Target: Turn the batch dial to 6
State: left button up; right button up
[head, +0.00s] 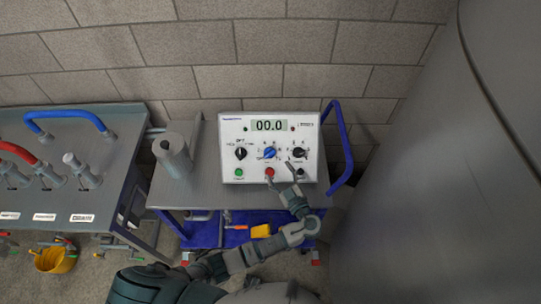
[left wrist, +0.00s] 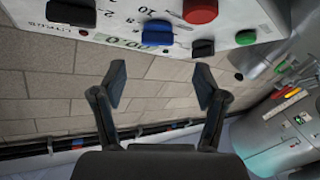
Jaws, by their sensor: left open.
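A white control box (head: 269,135) with a display reading 00.0 stands on a grey cart. Its front has a left black knob (head: 241,153), a middle blue knob (head: 270,152) and a right black knob (head: 299,152). I cannot read which is labelled batch. In the left wrist view the box is upside down at the top; numbers including 8 and 10 show near the blue knob (left wrist: 157,33). My left gripper (head: 280,174) is open and empty in front of the box's lower right part. Its spread fingers (left wrist: 160,86) are apart from the knobs. My right gripper is not in view.
A green button (head: 239,172) and a red button (head: 270,172) sit below the knobs. A grey roll (head: 172,154) stands left of the box. The cart's blue handle (head: 341,145) is on the right, beside a large grey tank (head: 430,170). A bench with taps (head: 75,165) is at left.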

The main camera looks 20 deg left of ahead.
aim_at(270, 156)
pick_arm(q)
jog(key=p+x, duration=0.1)
jog(key=x, duration=0.5)
jog(key=shift+w+d, duration=0.1)
jog(key=shift+w, duration=0.55)
jog(key=shift+a, duration=0.45)
jog(key=shift+c, duration=1.4)
jog(key=c, duration=0.8)
jog(key=shift+c, duration=0.4)
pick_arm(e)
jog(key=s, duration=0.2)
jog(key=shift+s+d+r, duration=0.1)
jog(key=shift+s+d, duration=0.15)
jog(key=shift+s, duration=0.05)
pick_arm(q)
jog(key=shift+f, duration=0.1)
